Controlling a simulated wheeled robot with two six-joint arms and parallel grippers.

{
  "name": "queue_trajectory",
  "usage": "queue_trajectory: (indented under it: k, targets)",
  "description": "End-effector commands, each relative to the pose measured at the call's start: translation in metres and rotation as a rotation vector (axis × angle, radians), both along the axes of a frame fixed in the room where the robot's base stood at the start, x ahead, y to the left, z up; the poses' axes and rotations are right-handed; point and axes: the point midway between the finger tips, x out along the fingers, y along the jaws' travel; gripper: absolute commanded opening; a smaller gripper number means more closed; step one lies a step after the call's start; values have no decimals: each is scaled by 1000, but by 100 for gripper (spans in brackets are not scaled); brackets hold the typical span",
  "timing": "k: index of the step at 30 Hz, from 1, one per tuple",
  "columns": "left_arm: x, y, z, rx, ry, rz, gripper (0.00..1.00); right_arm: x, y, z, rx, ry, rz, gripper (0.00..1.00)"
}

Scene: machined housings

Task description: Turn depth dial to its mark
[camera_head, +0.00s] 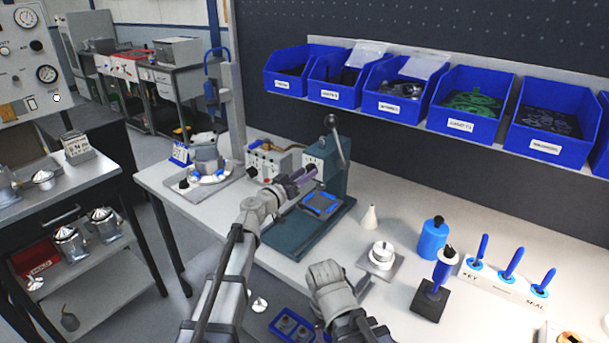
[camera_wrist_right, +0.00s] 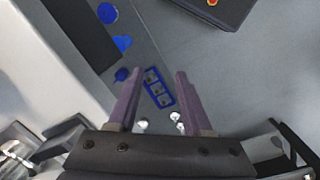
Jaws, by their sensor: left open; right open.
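The green press (camera_head: 335,175) stands on the bench with a lever with a dark knob on top. A pale plate with small dark marks (camera_head: 313,161) is on its head; the depth dial itself is too small or hidden behind my gripper to make out. My left gripper (camera_head: 312,174), with purple fingers, is open right in front of that plate; I cannot tell whether it touches or surrounds anything. My right gripper (camera_wrist_right: 157,82) is open in the right wrist view, with nothing between its fingers. Its fingers are hidden in the head view.
A grey box with knobs (camera_head: 268,163) and a fixture with a metal housing (camera_head: 207,160) stand left of the press. A white cone (camera_head: 370,218), a metal part on a plate (camera_head: 382,256), a blue bottle (camera_head: 432,240) and blue-handled tools (camera_head: 511,264) stand right. Blue bins (camera_head: 390,103) hang above.

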Motion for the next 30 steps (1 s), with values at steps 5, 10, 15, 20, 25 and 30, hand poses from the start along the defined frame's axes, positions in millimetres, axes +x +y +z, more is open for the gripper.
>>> queue_trajectory:
  k: [5, 10, 15, 20, 25, 30]
  targets:
    - [-1, 0, 0, 0, 0, 0, 40, 0, 0, 0, 0, 0, 0, 50]
    - [-1, 0, 0, 0, 0, 0, 20, 0, 0, 0, 0, 0, 0, 50]
    - [-1, 0, 0, 0, 0, 0, 1, 0, 0, 0, 0, 0, 0, 50]
    - [-1, 0, 0, 0, 0, 0, 0, 0, 0, 0, 0, 0, 0, 50]
    - [-1, 0, 0, 0, 0, 1, 0, 0, 0, 0, 0, 0, 0, 50]
    - [-1, 1, 0, -5, 4, 1, 0, 0, 0, 0, 0, 0, 0, 50]
